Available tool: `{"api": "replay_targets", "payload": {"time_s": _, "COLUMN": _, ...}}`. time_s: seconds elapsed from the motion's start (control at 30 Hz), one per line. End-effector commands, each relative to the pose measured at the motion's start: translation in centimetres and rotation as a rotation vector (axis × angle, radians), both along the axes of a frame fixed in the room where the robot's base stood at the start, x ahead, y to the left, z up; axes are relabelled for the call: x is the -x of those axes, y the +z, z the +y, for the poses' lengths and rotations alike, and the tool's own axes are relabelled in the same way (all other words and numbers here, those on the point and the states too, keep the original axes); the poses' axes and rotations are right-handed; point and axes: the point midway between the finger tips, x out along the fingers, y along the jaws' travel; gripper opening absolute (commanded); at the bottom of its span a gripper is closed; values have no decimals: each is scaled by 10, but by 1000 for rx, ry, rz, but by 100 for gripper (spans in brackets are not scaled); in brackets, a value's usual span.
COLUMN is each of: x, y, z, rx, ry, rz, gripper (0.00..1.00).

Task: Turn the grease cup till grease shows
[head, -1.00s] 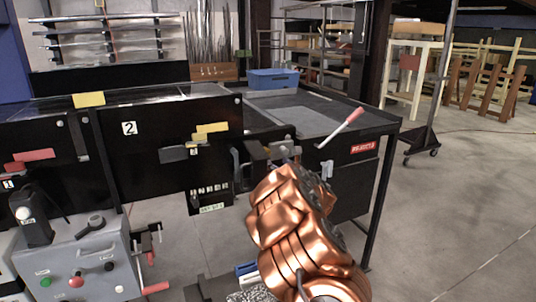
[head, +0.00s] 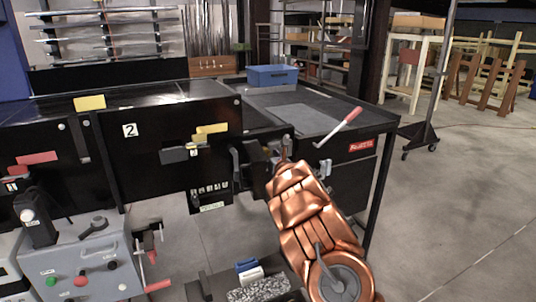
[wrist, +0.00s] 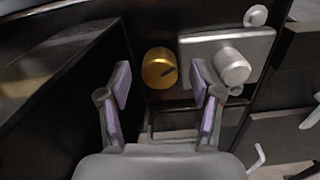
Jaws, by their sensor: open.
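The grease cup appears to be the round brass cap (wrist: 159,68) with a dark slot or mark, on the dark panel in the wrist view. It lies ahead, between the fingers of my open gripper (wrist: 161,88), slightly beyond the tips. I cannot tell whether the fingers touch it, and no grease is visible. A grey plate (wrist: 205,48) with a round metal knob (wrist: 233,68) is close to its right, near the right finger. In the head view my copper arm reaches to the conveyor's front side, and the cup is hidden there.
A red-handled lever (head: 338,128) rises right of my arm, near a red label (head: 361,146). A blue bin (head: 272,76) sits on the table behind. A grey control box (head: 85,262) stands at lower left. Floor at right is open.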

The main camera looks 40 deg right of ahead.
Motion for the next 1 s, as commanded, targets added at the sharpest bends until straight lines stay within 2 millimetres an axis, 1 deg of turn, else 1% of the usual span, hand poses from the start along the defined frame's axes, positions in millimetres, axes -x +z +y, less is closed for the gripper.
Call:
{"api": "replay_targets", "payload": {"time_s": 0.3, "x": -1, "y": 0, "z": 0, "rx": 0, "ry": 0, "rz": 0, "gripper": 64}}
{"api": "replay_targets", "payload": {"time_s": 0.87, "x": -1, "y": -1, "z": 0, "rx": -1, "ry": 0, "rz": 0, "gripper": 5}}
{"api": "replay_targets", "payload": {"time_s": 1.0, "x": -1, "y": -1, "z": 0, "rx": -5, "ry": 0, "rz": -2, "gripper": 5}}
